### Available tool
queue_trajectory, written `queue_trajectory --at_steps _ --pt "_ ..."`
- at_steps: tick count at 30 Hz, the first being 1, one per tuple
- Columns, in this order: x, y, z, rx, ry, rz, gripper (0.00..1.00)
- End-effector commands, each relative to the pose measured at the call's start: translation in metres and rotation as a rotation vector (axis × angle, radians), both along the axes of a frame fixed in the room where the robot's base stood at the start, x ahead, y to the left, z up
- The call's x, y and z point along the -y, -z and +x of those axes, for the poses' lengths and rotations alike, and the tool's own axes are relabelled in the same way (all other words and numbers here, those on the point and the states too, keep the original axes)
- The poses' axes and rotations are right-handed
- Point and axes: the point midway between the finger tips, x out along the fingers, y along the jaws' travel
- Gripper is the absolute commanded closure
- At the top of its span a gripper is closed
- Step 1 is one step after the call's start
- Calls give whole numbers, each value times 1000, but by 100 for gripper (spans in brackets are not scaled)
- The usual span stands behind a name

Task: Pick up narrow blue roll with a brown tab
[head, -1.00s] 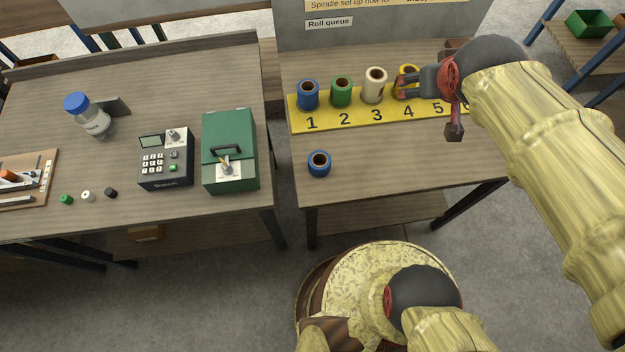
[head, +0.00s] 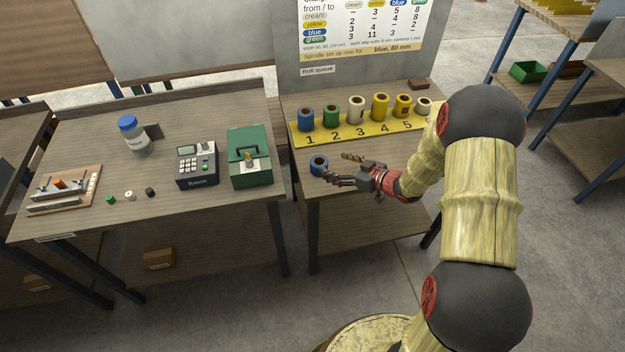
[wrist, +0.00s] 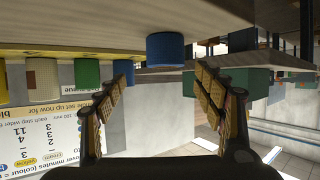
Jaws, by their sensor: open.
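A short blue roll (head: 318,166) with a brownish core stands alone on the right table, in front of the numbered board. Another blue roll (head: 306,119) stands at position 1. No brown tab can be made out on either. My gripper (head: 340,168) is open and empty, low over the table just right of the loose roll, fingers pointing at it. In the wrist view, which is upside down, the loose roll (wrist: 165,48) is ahead between the open fingers (wrist: 160,85), apart from them. The position 1 roll (wrist: 122,68) shows left of it.
The yellow board (head: 350,134) behind also holds green (head: 331,116), cream (head: 357,110) and yellow (head: 380,107) rolls, among others. A brown block (head: 419,85) lies behind. The left table bears a green box (head: 250,165) and keypad device (head: 197,165). The tabletop around the loose roll is clear.

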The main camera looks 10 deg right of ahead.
Motion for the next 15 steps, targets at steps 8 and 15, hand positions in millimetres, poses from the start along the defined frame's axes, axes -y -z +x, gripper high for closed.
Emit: queue_trajectory --at_steps 8,15 --pt "-15 13 14 4 -16 17 31" --pt "-26 21 28 5 -15 16 31"
